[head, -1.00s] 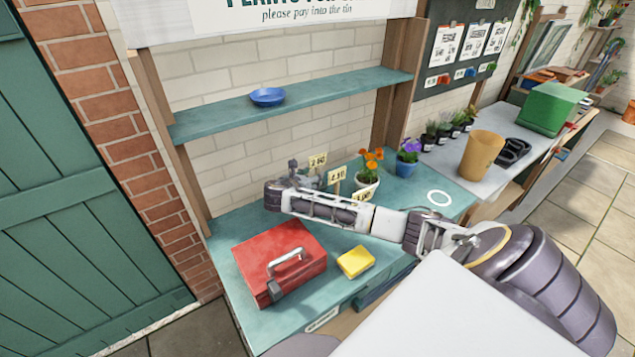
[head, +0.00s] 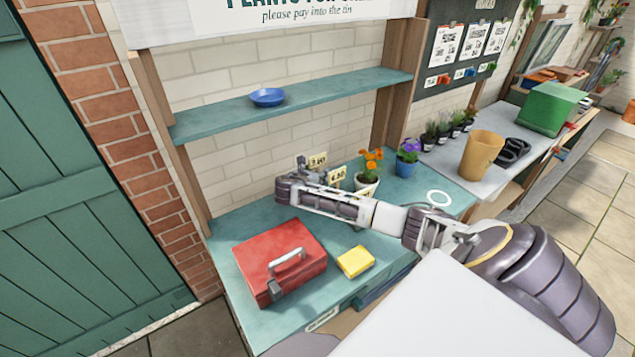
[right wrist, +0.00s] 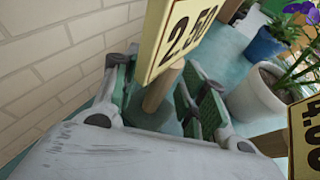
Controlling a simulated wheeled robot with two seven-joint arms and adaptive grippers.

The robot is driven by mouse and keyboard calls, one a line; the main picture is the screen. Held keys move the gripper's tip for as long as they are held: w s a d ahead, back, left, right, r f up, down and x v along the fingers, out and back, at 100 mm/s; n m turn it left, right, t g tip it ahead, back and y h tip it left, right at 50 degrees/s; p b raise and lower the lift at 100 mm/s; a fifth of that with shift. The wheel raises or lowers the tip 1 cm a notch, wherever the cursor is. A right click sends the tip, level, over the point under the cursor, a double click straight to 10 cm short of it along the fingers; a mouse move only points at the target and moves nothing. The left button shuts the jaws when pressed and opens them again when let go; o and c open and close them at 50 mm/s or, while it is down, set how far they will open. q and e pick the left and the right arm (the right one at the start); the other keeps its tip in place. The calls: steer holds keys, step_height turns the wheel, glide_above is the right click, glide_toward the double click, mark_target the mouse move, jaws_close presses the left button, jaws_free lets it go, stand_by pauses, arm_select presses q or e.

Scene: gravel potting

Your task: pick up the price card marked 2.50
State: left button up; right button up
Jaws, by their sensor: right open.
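The yellow price card marked 2.50 (right wrist: 180,38) stands on a wooden stick (right wrist: 163,88) in the right wrist view. In the head view a small card (head: 318,160), too small to read surely, stands at the back of the green counter, just beyond my right gripper (head: 306,167). My right gripper also shows in the right wrist view (right wrist: 160,97). It is open, with green-padded fingers on either side of the stick, below the card. I cannot tell if a finger touches the stick. My left gripper is not in view.
A second card (head: 337,174) stands close by; a card (right wrist: 306,137) shows at the wrist view's right edge. A white pot with orange flowers (head: 367,185) and a blue pot (head: 406,165) stand to the right. A red box (head: 280,262) and yellow block (head: 355,262) lie in front.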

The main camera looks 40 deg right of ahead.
jaws_close()
steer(key=shift+r, duration=0.2)
stand_by(0.3)
steer(key=shift+r, duration=4.85)
